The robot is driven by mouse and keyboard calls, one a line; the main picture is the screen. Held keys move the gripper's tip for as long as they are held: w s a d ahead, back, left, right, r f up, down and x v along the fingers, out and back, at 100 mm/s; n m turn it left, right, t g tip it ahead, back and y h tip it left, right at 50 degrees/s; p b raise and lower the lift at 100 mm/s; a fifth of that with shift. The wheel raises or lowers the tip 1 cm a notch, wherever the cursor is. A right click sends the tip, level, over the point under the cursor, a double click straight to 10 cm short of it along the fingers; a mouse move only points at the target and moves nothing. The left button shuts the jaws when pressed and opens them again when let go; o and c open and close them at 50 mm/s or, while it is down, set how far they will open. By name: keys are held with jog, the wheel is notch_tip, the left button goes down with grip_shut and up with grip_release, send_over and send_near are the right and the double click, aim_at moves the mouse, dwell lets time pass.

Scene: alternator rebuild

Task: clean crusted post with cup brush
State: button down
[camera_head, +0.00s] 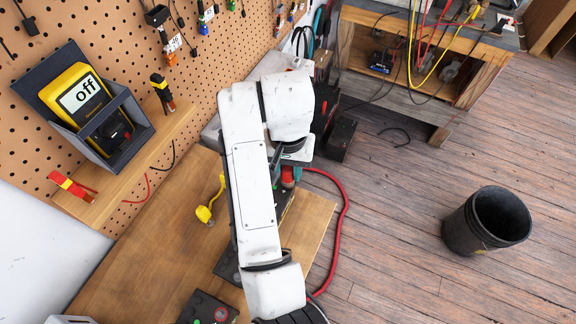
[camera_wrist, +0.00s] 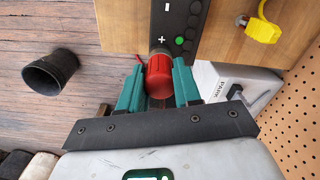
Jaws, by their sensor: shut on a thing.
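A red cylindrical tool, which looks like the cup brush (camera_wrist: 159,76), sits between the green fingers of my gripper (camera_wrist: 158,66) in the wrist view. The gripper is shut on it. The brush's far end is at the plus-marked end of a black battery (camera_wrist: 176,22) with a green indicator. The post there is mostly hidden behind the brush, so I cannot tell if they touch or see any crust. In the head view my arm covers much of the battery (camera_head: 284,203), and the red brush (camera_head: 289,176) shows just beside the arm.
The wooden bench (camera_head: 150,262) carries a yellow clip-like item (camera_head: 204,214) and another dark battery (camera_head: 205,309). A multimeter (camera_head: 84,95) reading "off" stands on a shelf by the pegboard. A red cable (camera_head: 342,215) loops past the bench edge. A black bin (camera_head: 487,220) stands on open floor.

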jog(key=shift+n, duration=0.4)
jog(key=m, duration=0.4)
jog(key=shift+m, duration=0.4)
jog(key=m, duration=0.5)
jog(key=shift+w+d+n, duration=0.1)
jog(key=shift+n, duration=0.8)
jog(key=n, duration=0.3)
